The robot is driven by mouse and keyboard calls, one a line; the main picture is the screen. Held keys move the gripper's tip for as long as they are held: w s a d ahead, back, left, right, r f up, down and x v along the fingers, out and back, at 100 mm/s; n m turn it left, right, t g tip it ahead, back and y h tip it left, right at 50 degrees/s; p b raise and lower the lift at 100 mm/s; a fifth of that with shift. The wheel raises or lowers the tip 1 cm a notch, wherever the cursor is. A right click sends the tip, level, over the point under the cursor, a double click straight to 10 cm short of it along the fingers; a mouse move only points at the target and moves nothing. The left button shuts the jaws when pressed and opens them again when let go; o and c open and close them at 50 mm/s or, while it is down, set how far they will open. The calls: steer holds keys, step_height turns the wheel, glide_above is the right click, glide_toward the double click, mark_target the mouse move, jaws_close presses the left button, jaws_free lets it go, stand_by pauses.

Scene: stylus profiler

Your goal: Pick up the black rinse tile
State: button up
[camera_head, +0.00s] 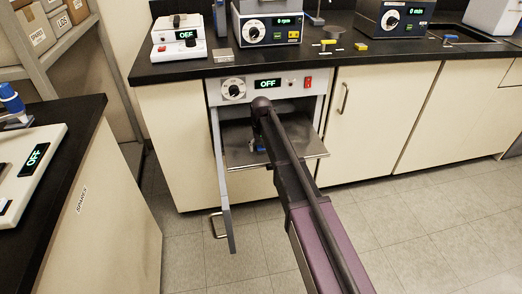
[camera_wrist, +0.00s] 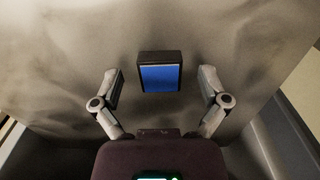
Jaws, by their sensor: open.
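In the wrist view a small black tile (camera_wrist: 147,56) with a blue face sits on a stained grey metal surface (camera_wrist: 75,50). My gripper (camera_wrist: 161,80) is open, with one finger to the left and one to the right of the tile in the picture. Gaps show between both fingers and the tile, and nothing is held. In the head view my arm reaches into an open cabinet oven, over its pulled-out metal shelf (camera_head: 305,148). My arm covers much of that shelf, and only a small blue patch shows beside it.
The oven's grey door (camera_head: 223,185) hangs open on the left of my arm. The oven panel (camera_head: 268,86) above reads OFF. The black worktop (camera_head: 350,65) carries several instruments. A second bench (camera_head: 95,185) stands at left; the floor at right is clear.

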steer(key=c, duration=1)
steer(key=shift+r, duration=0.15)
step_height(320, 180, up, 4)
steer(key=p, duration=0.4)
steer(key=shift+f, duration=0.2)
steer(key=s, duration=1)
steer(key=s+d+r+p, duration=0.1)
steer(key=s, duration=0.5)
steer(key=o, duration=0.3)
steer(key=shift+r, duration=0.1)
jaws_close()
